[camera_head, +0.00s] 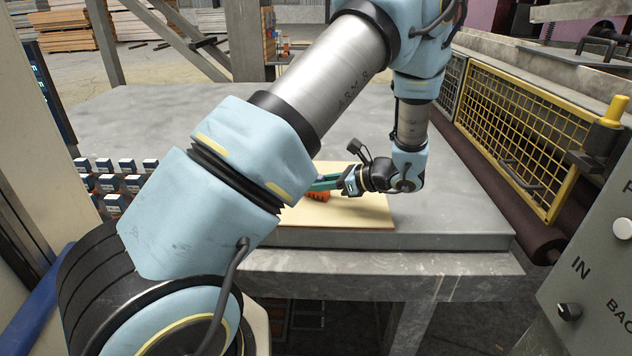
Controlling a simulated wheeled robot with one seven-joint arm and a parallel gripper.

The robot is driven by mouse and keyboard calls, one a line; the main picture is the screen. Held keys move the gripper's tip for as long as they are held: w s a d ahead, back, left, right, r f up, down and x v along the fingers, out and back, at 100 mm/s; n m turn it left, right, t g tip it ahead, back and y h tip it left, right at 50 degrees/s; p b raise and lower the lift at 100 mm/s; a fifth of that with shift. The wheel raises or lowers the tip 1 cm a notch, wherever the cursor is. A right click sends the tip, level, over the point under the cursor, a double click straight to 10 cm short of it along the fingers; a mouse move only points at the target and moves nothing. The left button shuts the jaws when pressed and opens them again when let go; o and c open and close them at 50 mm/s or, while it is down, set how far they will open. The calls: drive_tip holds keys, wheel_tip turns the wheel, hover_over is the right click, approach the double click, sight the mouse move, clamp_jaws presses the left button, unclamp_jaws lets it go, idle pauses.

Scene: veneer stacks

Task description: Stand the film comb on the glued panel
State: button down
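The glued panel (350,212) is a flat, pale wooden sheet lying on the grey table, partly hidden behind my arm. A small orange, ridged piece (318,196), which looks like the film comb, is at the panel's surface, under a teal-green part beside my gripper. My gripper (332,183) is low over the panel and points left, close to the orange piece. My upper arm hides the left end of both. I cannot tell whether the fingers are closed on the comb, or whether the comb touches the panel.
The grey table (450,195) is mostly bare around the panel. Several small white-topped boxes (115,180) stand in rows at the left. A yellow mesh guard (520,130) and a dark roller run along the right. A control panel (595,265) is at the lower right.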

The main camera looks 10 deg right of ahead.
drive_tip(key=shift+f, duration=0.1)
drive_tip(key=c, duration=0.7)
unclamp_jaws()
drive_tip(key=shift+o, duration=0.2)
drive_tip(key=shift+d, duration=0.1)
drive_tip(key=b+v, duration=0.3)
drive_tip(key=v, duration=0.7)
drive_tip(key=shift+s+d, duration=0.15)
drive_tip(key=shift+s, duration=0.05)
drive_tip(key=shift+s+d+r+b, duration=0.3)
drive_tip(key=shift+s+d+r, duration=0.05)
drive_tip(key=shift+d+r, duration=0.15)
